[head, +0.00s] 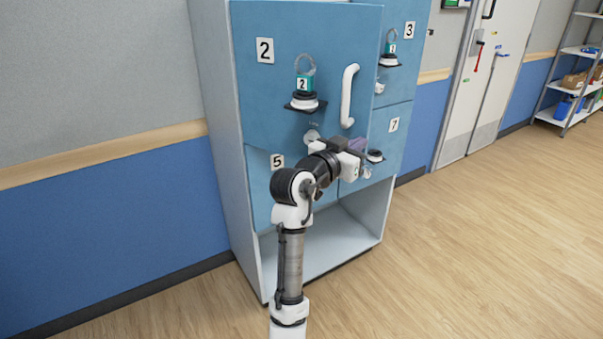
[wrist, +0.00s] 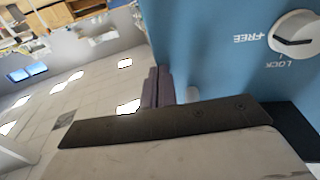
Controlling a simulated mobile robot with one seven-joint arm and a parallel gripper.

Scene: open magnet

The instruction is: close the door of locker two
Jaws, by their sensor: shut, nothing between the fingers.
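The blue door of locker two (head: 285,60) bears a "2" label, a white bar handle (head: 348,95) and a lock unit with a teal "2" tag (head: 304,84). It seems to stand ajar, its free right edge out in front of the neighbouring column. My gripper (head: 358,150) is at the lower right of this door, fingers together and empty. In the wrist view the shut fingers (wrist: 158,88) are beside the edge of a blue panel (wrist: 210,60) with a FREE/LOCK knob (wrist: 296,36). I cannot tell whether they touch it.
Locker three (head: 400,50) and locker seven (head: 388,135) are to the right, and locker five (head: 262,190) is below. The open bottom compartment (head: 325,245) is empty. Wooden floor (head: 470,250) is clear to the right. A white door (head: 485,80) and shelving (head: 570,70) stand farther back.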

